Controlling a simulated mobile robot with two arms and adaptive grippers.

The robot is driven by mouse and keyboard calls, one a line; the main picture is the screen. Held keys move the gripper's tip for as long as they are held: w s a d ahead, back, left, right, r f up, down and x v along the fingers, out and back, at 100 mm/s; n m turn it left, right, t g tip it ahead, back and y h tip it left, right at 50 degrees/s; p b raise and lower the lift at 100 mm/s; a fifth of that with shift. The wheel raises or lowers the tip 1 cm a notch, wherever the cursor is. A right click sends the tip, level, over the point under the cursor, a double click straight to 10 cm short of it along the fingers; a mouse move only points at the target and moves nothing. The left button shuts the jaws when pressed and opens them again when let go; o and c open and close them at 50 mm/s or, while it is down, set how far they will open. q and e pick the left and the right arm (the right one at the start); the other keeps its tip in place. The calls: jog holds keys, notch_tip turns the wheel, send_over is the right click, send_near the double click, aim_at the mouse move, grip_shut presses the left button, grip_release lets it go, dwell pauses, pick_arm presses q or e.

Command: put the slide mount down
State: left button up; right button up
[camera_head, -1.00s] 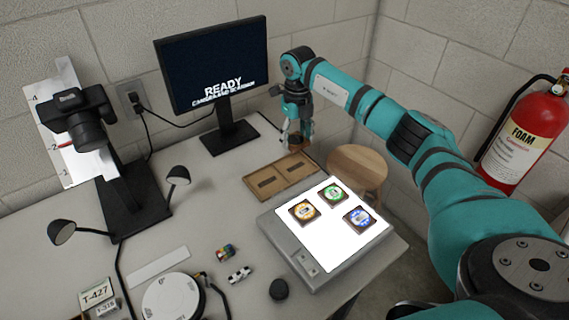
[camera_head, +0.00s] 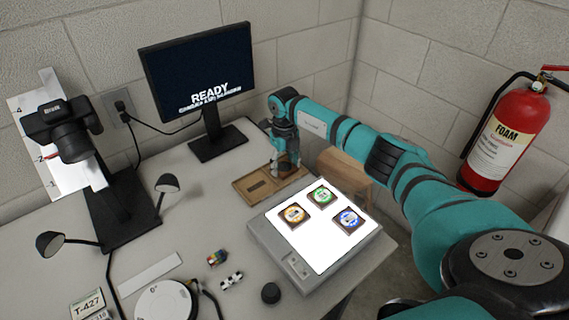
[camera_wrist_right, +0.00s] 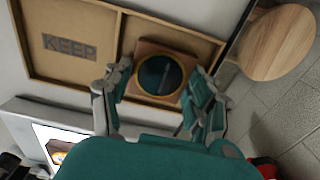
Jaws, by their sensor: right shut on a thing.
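The slide mount (camera_wrist_right: 158,73) is a brown square with a dark round window in a gold ring. My right gripper (camera_wrist_right: 158,92) is shut on it in the wrist view, with a finger on each side. It is over the right compartment of a wooden tray (camera_wrist_right: 190,38); I cannot tell whether it touches the tray floor. The tray's left compartment bears the word KEEP (camera_wrist_right: 70,47). In the head view my right gripper (camera_head: 285,168) is at the tray (camera_head: 243,200), and the mount is mostly hidden there. My left gripper is not in view.
A lit light panel (camera_head: 290,250) in front of the tray holds three mounts with orange, green and blue windows. A round wooden stool (camera_wrist_right: 280,42) stands right of the tray. A monitor (camera_head: 200,65) is behind, and a camera stand (camera_head: 120,205) is at left.

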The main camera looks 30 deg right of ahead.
aim_at(285, 167)
jog(key=o, duration=1.1)
jog(key=shift+f, duration=0.1)
jog(key=shift+r+p, duration=0.3)
jog(key=shift+r, duration=0.35)
notch_tip(285, 167, up, 11)
jog(key=shift+r+b, duration=0.1)
jog(key=shift+b, duration=0.6)
